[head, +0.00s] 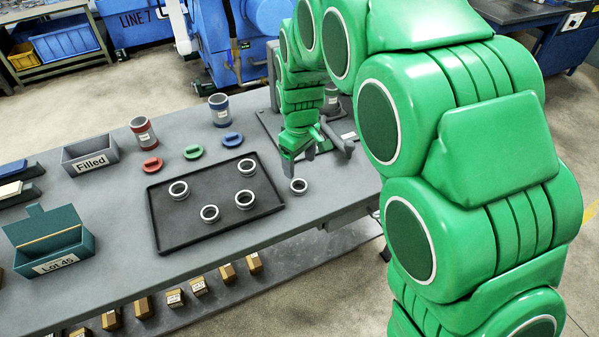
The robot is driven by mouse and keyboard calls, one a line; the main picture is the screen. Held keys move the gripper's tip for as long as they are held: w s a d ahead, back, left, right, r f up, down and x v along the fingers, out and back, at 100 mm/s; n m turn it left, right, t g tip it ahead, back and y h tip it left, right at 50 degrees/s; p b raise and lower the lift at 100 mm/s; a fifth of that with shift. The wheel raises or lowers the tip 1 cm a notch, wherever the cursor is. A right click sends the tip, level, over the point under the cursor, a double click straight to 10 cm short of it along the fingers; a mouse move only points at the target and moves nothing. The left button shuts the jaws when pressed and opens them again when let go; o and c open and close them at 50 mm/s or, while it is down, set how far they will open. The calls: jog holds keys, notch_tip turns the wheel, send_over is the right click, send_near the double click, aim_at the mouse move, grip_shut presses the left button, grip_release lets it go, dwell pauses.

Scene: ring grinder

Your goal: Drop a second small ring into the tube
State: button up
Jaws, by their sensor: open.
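My green gripper (314,158) is open over the right part of the bench, with its fingers spread apart. A small grey ring (299,187) lies just below it, off the tray's right edge; nothing shows between the fingers. The other rings are on the black tray: one at back right (247,167), one at front right (244,199), one at back left (178,190) and one at front middle (210,214). A red-banded tube (143,131) and a blue-banded tube (219,110) stand upright behind the tray. A third grey tube (331,101) is partly hidden behind my arm.
Red (152,165), green (194,152) and blue (232,139) caps lie behind the black tray (165,235). A grey "Filled" bin (89,157) and a teal "Lot 45" box (55,265) stand at left. A dark plate (262,127) lies beside my gripper.

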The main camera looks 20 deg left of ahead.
notch_tip(320, 180, up, 4)
jog(key=shift+f, duration=0.25)
jog(key=s+d+r+m, duration=0.3)
jog(key=s+d+r, duration=0.15)
jog(key=d, duration=0.65)
jog(key=s+d+r+m, duration=0.4)
jog(key=s+d, duration=0.2)
jog(key=d, duration=0.6)
jog(key=s+d+m+g, duration=0.1)
jog(key=s+d+m, duration=0.2)
jog(key=s, duration=0.6)
jog(key=s+d+m, duration=0.3)
jog(key=s+d, duration=0.5)
jog(key=s, duration=0.2)
jog(key=shift+d+r+m+g, duration=0.25)
jog(key=shift+m+g, duration=0.05)
jog(key=shift+g, duration=0.1)
